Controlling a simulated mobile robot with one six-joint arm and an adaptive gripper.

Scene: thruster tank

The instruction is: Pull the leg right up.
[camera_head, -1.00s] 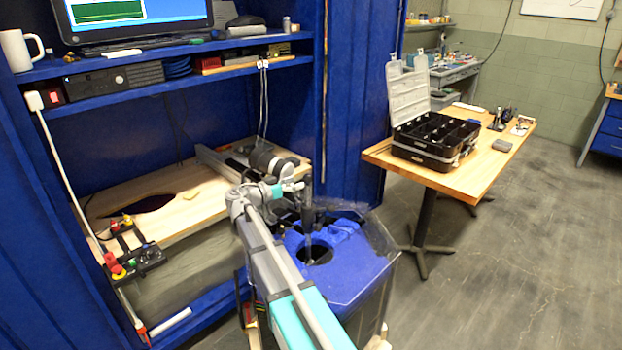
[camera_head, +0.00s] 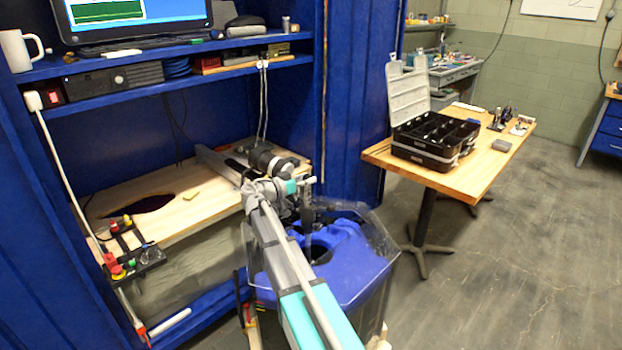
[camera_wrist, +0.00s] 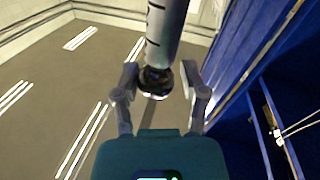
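The leg (camera_head: 307,216) is a dark upright rod above the blue tank lid (camera_head: 350,262) in the head view. Its lower part stands near the dark hole in the lid, partly behind my arm. My gripper (camera_head: 305,183) is at the upper part of the leg. In the wrist view, my gripper (camera_wrist: 160,78) has its two grey fingers apart, one on each side of a silver cylinder (camera_wrist: 165,30) with dark marks and a dark end. Narrow gaps seem to show beside the cylinder, and I see no clear contact.
A beam with a dark cylindrical unit (camera_head: 262,158) lies on the wooden bench top (camera_head: 165,205) left of the leg. Clear panels (camera_head: 382,235) rise around the tank. Blue cabinet walls (camera_head: 350,100) stand close behind. A wooden table (camera_head: 470,175) with an open black case is at right.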

